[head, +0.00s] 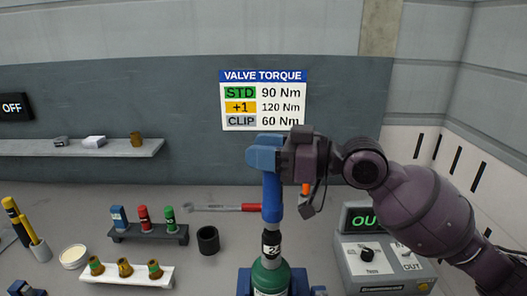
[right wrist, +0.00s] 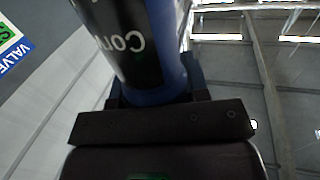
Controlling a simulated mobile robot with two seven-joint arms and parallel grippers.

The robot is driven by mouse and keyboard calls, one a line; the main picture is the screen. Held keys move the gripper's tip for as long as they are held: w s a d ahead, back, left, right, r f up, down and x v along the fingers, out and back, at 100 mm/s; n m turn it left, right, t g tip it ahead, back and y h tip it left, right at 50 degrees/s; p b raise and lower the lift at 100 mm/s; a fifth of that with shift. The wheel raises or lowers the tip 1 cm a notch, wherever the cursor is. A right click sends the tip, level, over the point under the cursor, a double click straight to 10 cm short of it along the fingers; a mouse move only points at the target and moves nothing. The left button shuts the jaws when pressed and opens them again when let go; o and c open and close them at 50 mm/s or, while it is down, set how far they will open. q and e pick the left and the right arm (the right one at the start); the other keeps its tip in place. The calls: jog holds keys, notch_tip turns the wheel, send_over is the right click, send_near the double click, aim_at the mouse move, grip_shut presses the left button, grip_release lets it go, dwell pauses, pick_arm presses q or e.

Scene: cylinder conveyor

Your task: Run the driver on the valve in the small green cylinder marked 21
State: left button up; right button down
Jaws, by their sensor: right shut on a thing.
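My right gripper (head: 292,172) is shut on the blue driver (head: 272,200) and holds it upright. The driver's blue and black body fills the upper middle of the right wrist view (right wrist: 135,45), with part of its lettering showing. The driver stands directly above the green cylinder (head: 270,278), in line with it. A black piece with a white marking (head: 270,244) sits between them; I cannot read the marking in full. The valve is hidden, and I cannot tell whether the driver is seated on it. The number on the cylinder is not readable. My left gripper is out of view.
The cylinder stands in a blue holder (head: 243,283). A grey control box (head: 352,262) with a display is at right. At left are a rack (head: 150,235) of coloured sockets, a white tray (head: 128,281) with brass valves, a black cup (head: 208,239) and a red-handled wrench (head: 225,208).

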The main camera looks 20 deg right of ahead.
jog(key=shift+r+p, duration=1)
jog(key=shift+r, duration=0.55)
jog(key=shift+r+p, duration=0.8)
jog(key=shift+r, duration=0.15)
jog(key=shift+f, duration=0.1)
